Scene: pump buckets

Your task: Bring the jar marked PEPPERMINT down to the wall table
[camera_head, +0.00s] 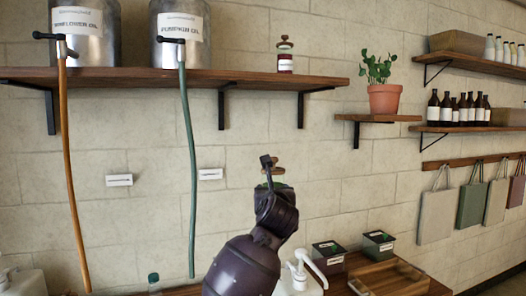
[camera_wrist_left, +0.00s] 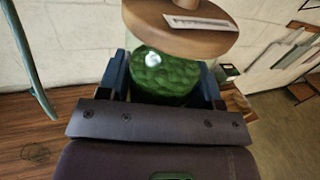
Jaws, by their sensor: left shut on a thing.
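My left gripper (camera_head: 268,184) is shut on a glass jar (camera_wrist_left: 165,72) with green contents and a round wooden lid (camera_wrist_left: 180,28). The jar is held in front of the wall, below the long shelf. A label on its lid is too blurred to read. In the head view the gripper mostly hides this jar. Another jar (camera_head: 285,62), with dark red contents and a white label, stands on the long shelf. The wooden wall table (camera_head: 337,284) shows low in the head view, partly hidden by my arm. My right gripper is out of view.
Two metal drums (camera_head: 84,40) with an orange hose (camera_head: 71,170) and a green hose (camera_head: 188,150) are on the long shelf (camera_head: 240,79). A white pump bottle (camera_head: 300,277), two small boxes (camera_head: 328,255) and a wooden tray (camera_head: 392,279) stand low at right. A potted plant (camera_head: 384,97) sits on a small shelf.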

